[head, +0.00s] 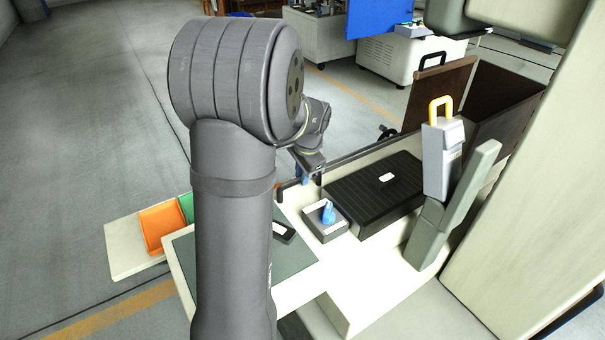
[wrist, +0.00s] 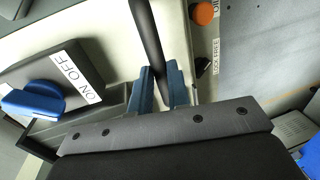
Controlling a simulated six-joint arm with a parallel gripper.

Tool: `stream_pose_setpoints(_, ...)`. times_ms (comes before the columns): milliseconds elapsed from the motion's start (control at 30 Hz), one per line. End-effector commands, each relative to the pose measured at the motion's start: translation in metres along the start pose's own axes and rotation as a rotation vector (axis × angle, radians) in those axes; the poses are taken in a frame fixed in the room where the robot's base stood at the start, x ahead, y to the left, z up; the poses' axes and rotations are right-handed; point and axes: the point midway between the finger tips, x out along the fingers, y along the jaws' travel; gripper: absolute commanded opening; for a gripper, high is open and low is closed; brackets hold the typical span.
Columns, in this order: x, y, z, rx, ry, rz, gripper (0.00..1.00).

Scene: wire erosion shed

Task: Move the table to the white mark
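A cream table-like body (head: 372,290) carries a black ribbed plate (head: 355,193) with a small white patch (head: 386,177). I cannot tell whether this patch is the white mark or which part is the movable table. A dark bar (head: 350,157) runs along the far side of the plate. My gripper (head: 303,176) is at its near left end, partly hidden by my arm. In the wrist view my gripper's blue fingers (wrist: 160,82) lie on both sides of a dark bar (wrist: 144,30), with no clear gap.
A box with a blue knob (head: 328,212) stands beside the plate; its ON OFF label (wrist: 78,70) shows in the wrist view. A black knob (wrist: 218,101) sits by a LOCK FREE label. A grey post with yellow handle (head: 440,105) stands right. Orange tray (head: 160,224) left.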

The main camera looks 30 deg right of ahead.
Motion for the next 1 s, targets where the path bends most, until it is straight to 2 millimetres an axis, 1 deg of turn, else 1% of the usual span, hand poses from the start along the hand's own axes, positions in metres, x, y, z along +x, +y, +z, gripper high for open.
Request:
stream_pose_setpoints(433,0.0,0.0,-0.004,0.0,0.0,0.0,0.0)
stream_pose_setpoints(467,0.0,0.0,-0.004,0.0,0.0,0.0,0.22)
stream_pose_setpoints(533,0.0,0.0,-0.004,0.0,0.0,0.0,0.36)
stream_pose_setpoints(567,0.0,0.0,-0.004,0.0,0.0,0.0,0.38)
stream_pose_setpoints(867,-0.002,0.0,-0.004,0.0,-0.001,-0.001,0.38)
stream_pose_setpoints(967,-0.01,0.0,-0.004,0.0,0.001,-0.002,0.38)
stream_pose_setpoints(1000,-0.016,-0.001,-0.004,0.0,0.002,-0.003,0.38)
